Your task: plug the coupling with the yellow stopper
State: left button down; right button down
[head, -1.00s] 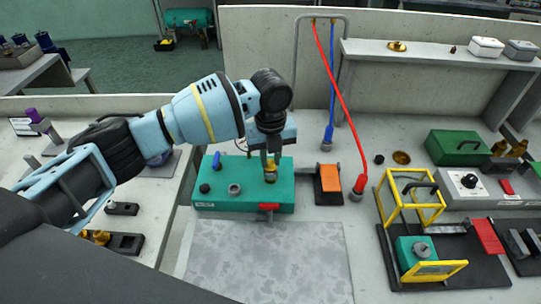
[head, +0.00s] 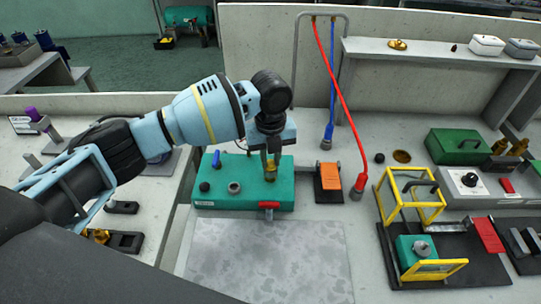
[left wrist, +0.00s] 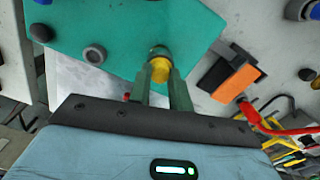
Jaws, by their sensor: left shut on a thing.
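My left gripper (head: 270,168) is shut on the yellow stopper (head: 270,175) over the right part of the green pump block (head: 222,200). In the left wrist view the yellow stopper (left wrist: 160,70) sits between the two green-grey fingers (left wrist: 160,88), with a dark ring at its far end. I cannot tell whether the stopper is seated in a coupling there or just above the block. An open grey ring fitting (head: 234,188) stands on the middle of the block; it also shows in the left wrist view (left wrist: 95,55). My right gripper is not in view.
A black knob (head: 204,187), a blue lever (head: 216,160) and a red handle (head: 269,205) are on the block. An orange-topped pedal (head: 330,178) and the red hose's end (head: 360,184) lie to the right. A bare grey mat (head: 270,262) is in front.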

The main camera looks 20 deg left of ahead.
pick_arm(q)
jog(key=c, duration=1.2)
grip_release()
jog(key=o, duration=0.3)
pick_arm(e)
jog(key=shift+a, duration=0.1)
pick_arm(q)
jog(key=shift+r+p, duration=0.7)
jog(key=shift+r, duration=1.2)
jog(key=shift+r+p, duration=0.5)
jog(key=shift+r, duration=1.15)
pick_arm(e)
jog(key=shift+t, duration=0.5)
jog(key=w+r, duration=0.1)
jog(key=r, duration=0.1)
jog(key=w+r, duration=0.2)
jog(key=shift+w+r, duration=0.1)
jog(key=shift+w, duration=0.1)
